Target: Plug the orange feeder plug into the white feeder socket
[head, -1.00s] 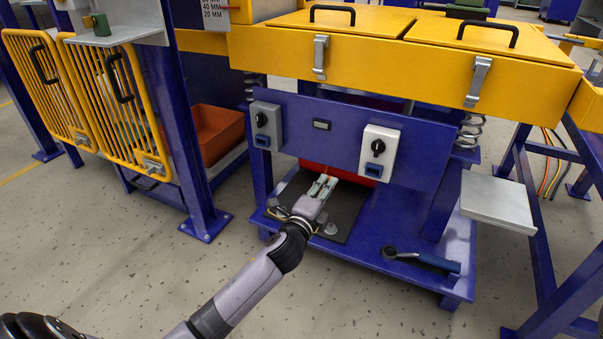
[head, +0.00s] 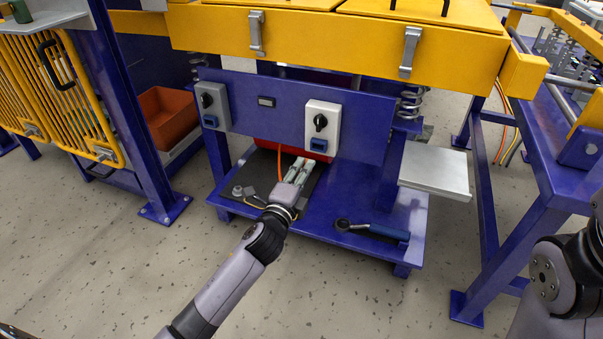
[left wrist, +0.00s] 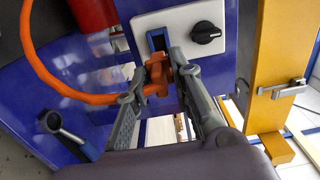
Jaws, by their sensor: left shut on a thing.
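The orange feeder plug (left wrist: 157,76) is between the fingertips of my left gripper (left wrist: 160,82), which is shut on it; the gripper also shows in the head view (head: 301,170). An orange cable (left wrist: 35,60) loops away from the plug. The white feeder socket (head: 322,127) is a white box with a black knob and a blue outlet, on the blue panel. In the left wrist view the plug is right at the socket's blue outlet (left wrist: 157,39). I cannot tell whether it is inside or just in front. My right gripper is out of view.
A grey box with knob and blue outlet (head: 213,106) is left on the panel. A dark mat (head: 255,177) and a blue-handled tool (head: 375,231) lie on the blue shelf. A red container (head: 290,148) is behind. A grey side plate (head: 436,172) juts out right.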

